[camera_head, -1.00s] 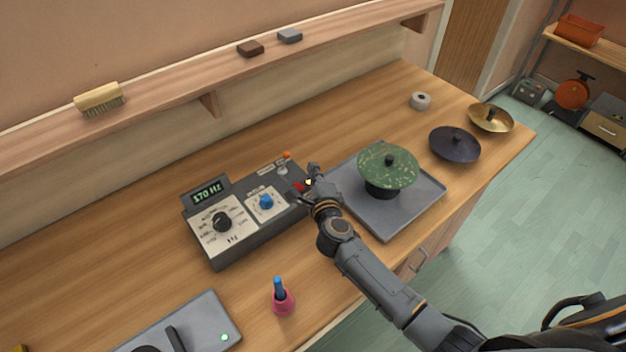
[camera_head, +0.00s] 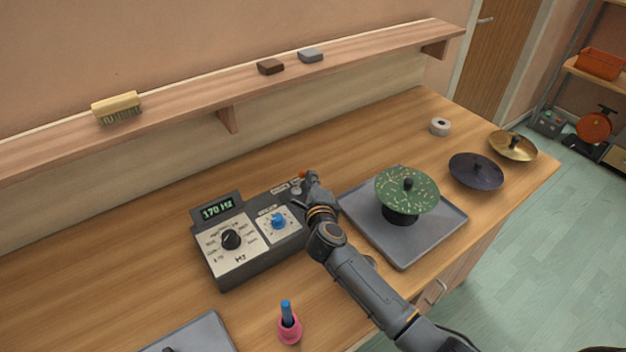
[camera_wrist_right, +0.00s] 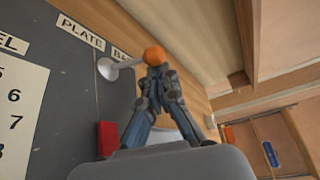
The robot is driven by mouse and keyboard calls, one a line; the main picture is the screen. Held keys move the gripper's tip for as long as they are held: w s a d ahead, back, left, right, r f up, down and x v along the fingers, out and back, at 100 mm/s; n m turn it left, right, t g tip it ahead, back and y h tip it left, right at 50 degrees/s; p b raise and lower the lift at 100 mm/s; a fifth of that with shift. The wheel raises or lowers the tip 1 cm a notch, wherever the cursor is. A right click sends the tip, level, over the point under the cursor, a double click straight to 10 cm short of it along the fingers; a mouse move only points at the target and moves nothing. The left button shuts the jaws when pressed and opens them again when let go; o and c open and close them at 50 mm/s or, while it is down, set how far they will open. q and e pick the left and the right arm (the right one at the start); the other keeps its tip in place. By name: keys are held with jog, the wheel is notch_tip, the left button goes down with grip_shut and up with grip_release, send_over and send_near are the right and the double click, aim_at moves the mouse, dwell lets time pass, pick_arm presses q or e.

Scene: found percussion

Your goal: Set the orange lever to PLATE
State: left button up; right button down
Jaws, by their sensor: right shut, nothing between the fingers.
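The orange lever (camera_wrist_right: 154,56) has a round orange knob on a pale metal stem rising from the dark control box. In the right wrist view its stem leans right from its base, with the knob past the PLATE label (camera_wrist_right: 80,33) and near a second label starting "BE" (camera_wrist_right: 121,53). In the head view the knob (camera_head: 302,174) shows at the box's back right corner. My right gripper (camera_wrist_right: 158,76) is shut and empty, its fingertips right at the knob; whether they touch cannot be told. My left gripper is not in view.
The control box (camera_head: 258,262) carries a 170 Hz display (camera_head: 216,209), a black dial (camera_head: 230,239) and a blue knob (camera_head: 279,222). A red part (camera_wrist_right: 108,138) sits near the lever. A grey tray (camera_head: 407,258) holding a green speckled disc (camera_head: 395,187) lies right of my arm.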

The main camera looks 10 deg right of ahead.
jog(key=shift+s+a+r+n+t, duration=0.15)
jog(key=shift+a+n+t, duration=0.2)
jog(key=shift+n, duration=0.25)
jog(key=shift+s+a+r+n+t+h+b, duration=0.1)
jog(key=shift+s+a+n+t+h+b, duration=0.1)
jog(key=shift+a+n+t+b, duration=0.3)
jog(key=shift+s+a+n+t+h+b, duration=0.15)
jog(key=shift+n+h+b, duration=0.1)
jog(key=shift+n, duration=0.45)
jog(key=shift+a+r+n+t+y, duration=0.25)
jog(key=shift+n+t, duration=0.15)
jog(key=shift+n, duration=0.4)
jog(key=s+a+f, duration=0.1)
jog(key=s, duration=1.1)
